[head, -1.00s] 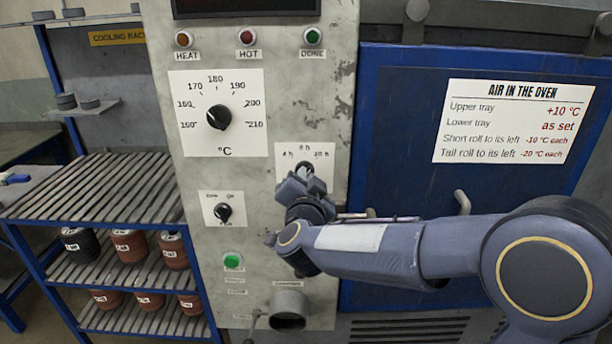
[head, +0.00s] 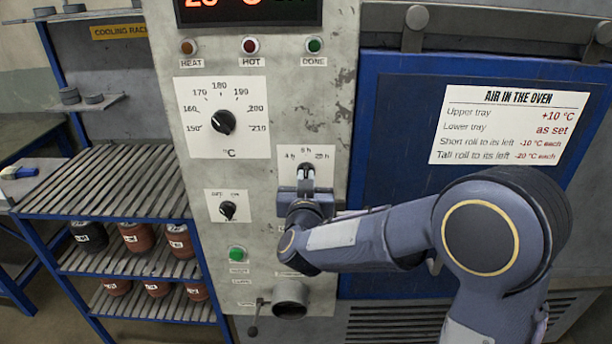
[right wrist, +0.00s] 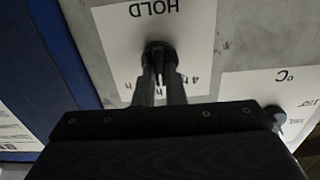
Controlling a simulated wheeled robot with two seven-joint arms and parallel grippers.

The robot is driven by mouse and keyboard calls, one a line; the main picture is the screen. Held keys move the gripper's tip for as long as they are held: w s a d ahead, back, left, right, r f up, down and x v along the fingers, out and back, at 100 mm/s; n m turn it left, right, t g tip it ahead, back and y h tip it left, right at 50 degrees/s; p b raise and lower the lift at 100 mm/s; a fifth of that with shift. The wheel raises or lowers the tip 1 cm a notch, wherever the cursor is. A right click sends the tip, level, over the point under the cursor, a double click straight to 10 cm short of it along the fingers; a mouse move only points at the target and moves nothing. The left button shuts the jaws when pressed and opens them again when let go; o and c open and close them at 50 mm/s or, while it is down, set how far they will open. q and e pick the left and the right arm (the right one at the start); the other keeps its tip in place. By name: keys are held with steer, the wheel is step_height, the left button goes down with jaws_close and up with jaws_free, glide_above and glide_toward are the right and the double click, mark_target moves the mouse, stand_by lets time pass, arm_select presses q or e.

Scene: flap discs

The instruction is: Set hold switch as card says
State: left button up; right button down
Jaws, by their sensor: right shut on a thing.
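The hold switch (right wrist: 158,56) is a black knob on a white plate (right wrist: 200,22) marked HOLD, which reads upside down in the right wrist view. In the head view the plate (head: 322,156) shows marks for 4 h, 8 h and a third time to the right. My right gripper (head: 306,176) is at the knob, its fingers (right wrist: 160,80) shut on it from both sides. The white card (head: 510,125), headed AIR IN THE OVEN, hangs on the blue oven door. My left gripper is out of view.
A temperature dial (head: 223,122) sits left above the hold switch, with a small fan switch (head: 228,210) and green button (head: 237,253) below. A pipe stub (head: 290,300) sticks out under my right gripper.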

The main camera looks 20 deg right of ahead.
stand_by(0.3)
steer(key=c, duration=1.5)
jaws_free()
steer(key=shift+s, duration=0.1)
steer(key=b+v, duration=0.1)
steer(key=v, duration=0.6)
steer(key=shift+s+b, duration=0.3)
steer(key=shift+s, duration=0.05)
steer(key=shift+a, duration=0.15)
